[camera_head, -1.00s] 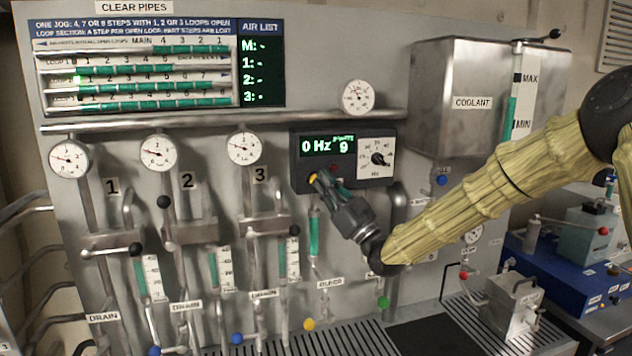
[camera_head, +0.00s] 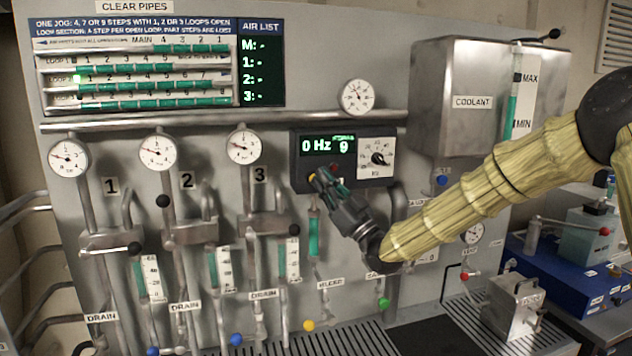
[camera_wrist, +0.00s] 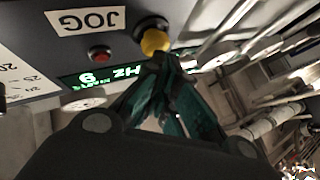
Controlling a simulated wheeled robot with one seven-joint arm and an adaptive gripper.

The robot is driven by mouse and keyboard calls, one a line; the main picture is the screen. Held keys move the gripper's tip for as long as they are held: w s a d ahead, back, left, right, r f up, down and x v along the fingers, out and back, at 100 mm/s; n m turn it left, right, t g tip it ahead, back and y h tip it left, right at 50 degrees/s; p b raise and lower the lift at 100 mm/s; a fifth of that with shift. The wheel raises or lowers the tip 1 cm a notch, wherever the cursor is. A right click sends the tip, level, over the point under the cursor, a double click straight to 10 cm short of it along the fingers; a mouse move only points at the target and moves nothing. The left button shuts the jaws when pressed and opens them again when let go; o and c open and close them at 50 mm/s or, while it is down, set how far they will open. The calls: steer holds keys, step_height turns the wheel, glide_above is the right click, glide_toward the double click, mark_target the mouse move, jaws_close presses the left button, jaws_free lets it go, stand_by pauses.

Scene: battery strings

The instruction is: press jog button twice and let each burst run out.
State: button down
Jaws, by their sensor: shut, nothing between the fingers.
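The yellow jog button (camera_head: 312,177) sits at the lower left of the black control box (camera_head: 297,172). In the wrist view the yellow button (camera_wrist: 154,41) stands out on a dark collar beside the JOG label (camera_wrist: 86,20). My gripper (camera_head: 321,178) is shut and empty, its tips at the button. In the wrist view the gripper (camera_wrist: 161,60) has its tips at the button's edge; I cannot tell whether they touch it. The display (camera_head: 328,146) reads 0 Hz and 9. A red button (camera_wrist: 99,54) lies beside the yellow one.
A dial (camera_head: 378,158) is on the box's right half. The step board (camera_head: 155,75) shows green-filled rows and one bright green light. The air list (camera_head: 262,70) shows only dashes. A coolant tank (camera_head: 465,125) hangs at the right. Pipes and valve handles stand left of my gripper.

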steer(key=shift+w+a+b, duration=0.15)
steer(key=shift+w+b, duration=0.15)
steer(key=shift+w, duration=0.2)
stand_by(0.7)
steer(key=shift+s, duration=0.15)
steer(key=shift+s+d+b, duration=0.3)
steer(key=shift+s+b, duration=0.2)
steer(key=shift+s, duration=0.35)
steer(key=s, duration=0.1)
steer(key=s+d+b, duration=0.1)
steer(key=s, duration=0.1)
steer(key=s+b, duration=0.1)
steer(key=shift+s+d, duration=0.25)
steer(key=shift+s, duration=0.1)
stand_by(0.5)
